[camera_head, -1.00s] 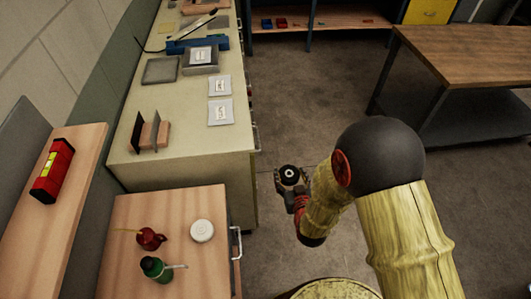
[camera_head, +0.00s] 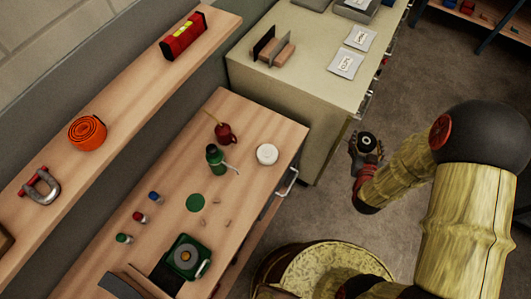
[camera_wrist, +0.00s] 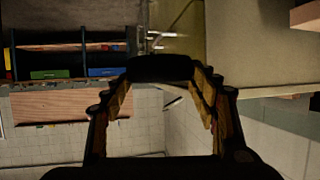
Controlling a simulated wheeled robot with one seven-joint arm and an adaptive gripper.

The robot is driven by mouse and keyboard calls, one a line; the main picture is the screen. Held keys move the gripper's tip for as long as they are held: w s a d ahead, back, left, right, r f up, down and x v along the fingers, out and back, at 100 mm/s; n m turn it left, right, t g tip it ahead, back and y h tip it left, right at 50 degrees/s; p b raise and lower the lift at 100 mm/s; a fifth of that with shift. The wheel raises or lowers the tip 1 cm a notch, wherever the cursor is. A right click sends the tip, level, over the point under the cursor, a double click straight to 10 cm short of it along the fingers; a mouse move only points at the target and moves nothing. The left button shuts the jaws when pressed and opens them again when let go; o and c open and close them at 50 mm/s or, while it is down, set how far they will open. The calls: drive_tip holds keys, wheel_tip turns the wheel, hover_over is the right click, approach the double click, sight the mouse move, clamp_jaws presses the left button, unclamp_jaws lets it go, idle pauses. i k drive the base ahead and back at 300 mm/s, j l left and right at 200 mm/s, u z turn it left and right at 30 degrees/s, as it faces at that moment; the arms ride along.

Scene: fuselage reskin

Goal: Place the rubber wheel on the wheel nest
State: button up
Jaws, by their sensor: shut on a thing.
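The rubber wheel (camera_head: 367,141) is a small black disc with a pale hub. My gripper (camera_head: 363,150) is shut on it and holds it over open floor, right of the benches. In the wrist view the wheel (camera_wrist: 160,67) shows as a dark band between the fingertips of my gripper (camera_wrist: 160,78). I cannot tell for sure which thing is the wheel nest. A green square piece with a grey round centre (camera_head: 186,256) and a flat green disc (camera_head: 195,202) are on the wooden bench, both apart from my gripper.
The wooden bench (camera_head: 255,185) also holds a white round piece (camera_head: 267,154), a green bottle (camera_head: 214,157), a red oil can (camera_head: 224,133) and several small bottles. A shelf (camera_head: 125,105) runs along the wall. A cream cabinet (camera_head: 300,90) stands behind the bench.

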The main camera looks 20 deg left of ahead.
sight(215, 216)
drive_tip(key=i+l+u, duration=0.1)
drive_tip(key=l+u, duration=0.15)
drive_tip(key=u, duration=0.2)
drive_tip(key=i+l+u, duration=0.1)
drive_tip(key=l+u, duration=0.2)
drive_tip(key=u, duration=0.15)
drive_tip(key=l+u, duration=0.3)
drive_tip(key=u, duration=0.15)
drive_tip(key=l+u, duration=0.6)
drive_tip(key=u, duration=0.25)
drive_tip(key=k+l+u, duration=0.15)
drive_tip(key=u, duration=0.3)
